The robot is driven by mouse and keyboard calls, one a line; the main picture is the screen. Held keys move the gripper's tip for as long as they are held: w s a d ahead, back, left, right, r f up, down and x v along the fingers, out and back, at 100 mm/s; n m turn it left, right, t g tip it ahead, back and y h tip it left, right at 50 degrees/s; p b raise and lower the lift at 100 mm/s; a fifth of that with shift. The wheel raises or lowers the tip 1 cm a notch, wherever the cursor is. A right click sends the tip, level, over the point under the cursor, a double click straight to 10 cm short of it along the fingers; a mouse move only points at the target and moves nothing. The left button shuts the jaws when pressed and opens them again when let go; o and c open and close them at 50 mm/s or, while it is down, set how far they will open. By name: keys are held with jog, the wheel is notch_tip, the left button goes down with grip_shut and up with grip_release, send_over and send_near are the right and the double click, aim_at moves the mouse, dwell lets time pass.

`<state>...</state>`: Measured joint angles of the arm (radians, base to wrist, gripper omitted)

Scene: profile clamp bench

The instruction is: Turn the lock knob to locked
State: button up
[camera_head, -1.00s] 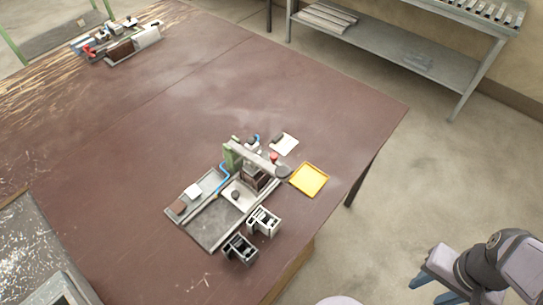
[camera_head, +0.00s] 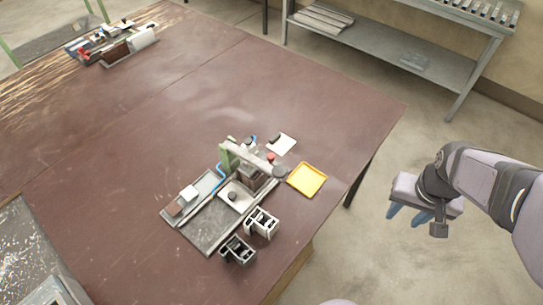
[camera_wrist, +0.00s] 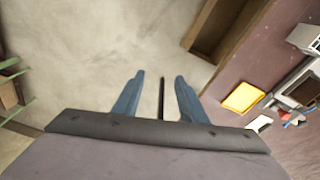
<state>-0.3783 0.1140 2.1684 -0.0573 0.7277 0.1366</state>
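The profile clamp fixture (camera_head: 207,235) lies on the brown bench, with a green upright (camera_head: 228,157) and a grey arm across it. A dark round knob (camera_head: 233,196) shows on its pale plate, and another dark round knob (camera_head: 280,172) sits at the grey arm's right end. I cannot tell which is the lock knob or how it is turned. My gripper (camera_head: 407,216) is off the bench to the right, above the floor, well apart from the fixture. In the wrist view its two blue fingers (camera_wrist: 158,80) are spread with nothing between them.
A yellow tray (camera_head: 307,180) lies right of the fixture, near the bench edge. Another group of parts (camera_head: 112,45) is at the far left. The bench (camera_head: 150,130) between is clear.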

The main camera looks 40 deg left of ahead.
jog(key=w+a+n+b, duration=0.1)
jog(key=w+a+n, duration=0.15)
jog(key=a, duration=1.05)
jog(key=n+t+y+b, duration=0.2)
jog(key=n+y, duration=0.1)
send_near(271, 157)
jog(key=shift+p+x, duration=1.2)
jog(key=shift+x, duration=2.65)
jog(key=shift+w, duration=0.1)
grip_shut()
